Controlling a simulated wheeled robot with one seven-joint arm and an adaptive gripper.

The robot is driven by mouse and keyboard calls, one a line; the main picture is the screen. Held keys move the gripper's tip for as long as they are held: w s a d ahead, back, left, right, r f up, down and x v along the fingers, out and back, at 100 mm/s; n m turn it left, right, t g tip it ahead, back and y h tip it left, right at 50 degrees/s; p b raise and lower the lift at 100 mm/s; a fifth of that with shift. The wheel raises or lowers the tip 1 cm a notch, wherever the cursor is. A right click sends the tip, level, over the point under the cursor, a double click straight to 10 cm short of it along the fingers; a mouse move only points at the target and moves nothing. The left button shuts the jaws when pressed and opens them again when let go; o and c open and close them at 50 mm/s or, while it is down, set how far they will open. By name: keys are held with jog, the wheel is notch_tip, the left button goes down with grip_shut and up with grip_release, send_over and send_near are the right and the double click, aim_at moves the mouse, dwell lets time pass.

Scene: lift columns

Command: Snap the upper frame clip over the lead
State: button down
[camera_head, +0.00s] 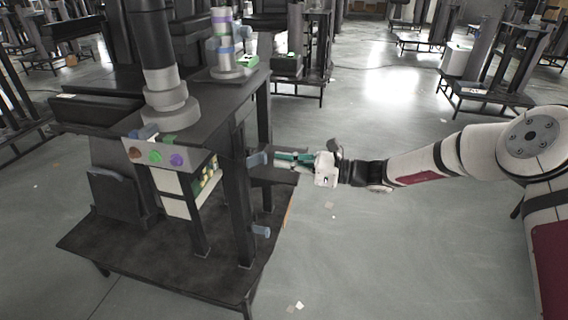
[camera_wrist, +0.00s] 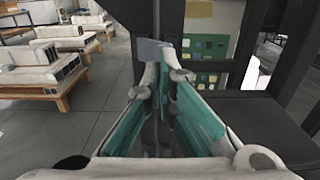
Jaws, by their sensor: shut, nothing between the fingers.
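The upper frame clip (camera_head: 259,158) is a small blue-grey piece on the right-hand black leg of the lift-column frame. It also shows in the wrist view (camera_wrist: 149,51), just beyond the fingertips. My gripper (camera_head: 277,156) has teal finger pads and comes to the clip from the right. In the wrist view its fingertips (camera_wrist: 165,76) are together and empty, at or very near the clip; contact cannot be told. I cannot make out the lead clearly, nor whether the clip is closed over it.
A lower blue-grey clip (camera_head: 261,231) sits further down the same leg. A box with coloured buttons (camera_head: 155,153) hangs under the black tabletop. A dark base plate (camera_head: 160,262) spreads below. The floor (camera_head: 400,255) right of the frame is mostly clear.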

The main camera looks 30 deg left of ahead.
jog(key=shift+s+a, duration=0.1)
jog(key=shift+a, duration=0.35)
jog(key=shift+a, duration=0.35)
jog(key=shift+s+a, duration=0.25)
jog(key=shift+a, duration=0.25)
jog(key=p+v, duration=0.1)
jog(key=v, duration=0.6)
dwell(0.5)
jog(key=shift+d, duration=0.1)
dwell(0.3)
